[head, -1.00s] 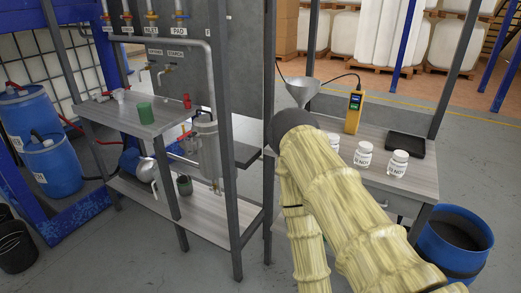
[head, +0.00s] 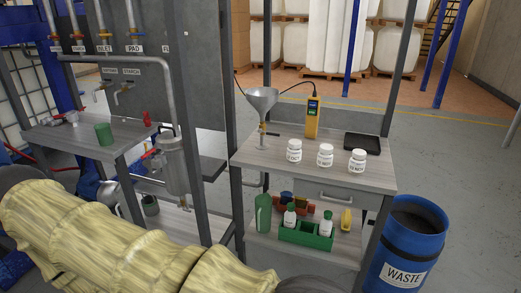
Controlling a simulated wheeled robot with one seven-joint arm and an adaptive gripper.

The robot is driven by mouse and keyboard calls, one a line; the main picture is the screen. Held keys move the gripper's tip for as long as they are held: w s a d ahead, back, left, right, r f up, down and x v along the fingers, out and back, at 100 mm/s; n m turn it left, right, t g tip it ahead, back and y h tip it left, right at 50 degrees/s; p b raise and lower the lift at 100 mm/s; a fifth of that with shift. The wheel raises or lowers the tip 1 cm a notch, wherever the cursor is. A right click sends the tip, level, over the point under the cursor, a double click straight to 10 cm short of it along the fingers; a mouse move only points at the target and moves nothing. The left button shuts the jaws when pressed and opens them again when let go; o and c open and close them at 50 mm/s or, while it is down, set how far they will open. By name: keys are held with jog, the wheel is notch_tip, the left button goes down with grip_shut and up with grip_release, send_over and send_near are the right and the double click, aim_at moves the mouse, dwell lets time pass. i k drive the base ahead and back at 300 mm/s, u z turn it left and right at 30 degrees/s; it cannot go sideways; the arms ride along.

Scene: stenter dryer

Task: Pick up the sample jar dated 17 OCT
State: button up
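Three white sample jars with printed labels stand upright in a row on the grey bench top (head: 245,158): a left jar (head: 294,151), a middle jar (head: 325,156) and a right jar (head: 357,162). The label print is too small for me to read a date, so I cannot tell which is 17 OCT. My arm, in a yellowish sleeve, crosses the lower left of the head view. My gripper is not visible.
A funnel (head: 262,101) on a stand, a yellow handheld meter (head: 312,118) and a black tray (head: 362,144) share the bench. Below are a green caddy (head: 305,236) with bottles and a yellow item (head: 346,219). A blue waste drum (head: 408,250) stands to the right.

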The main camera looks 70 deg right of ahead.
aim_at(294, 156)
jog(key=i, duration=0.85)
jog(key=z, duration=3.45)
jog(key=i, duration=0.65)
jog(key=u, duration=0.95)
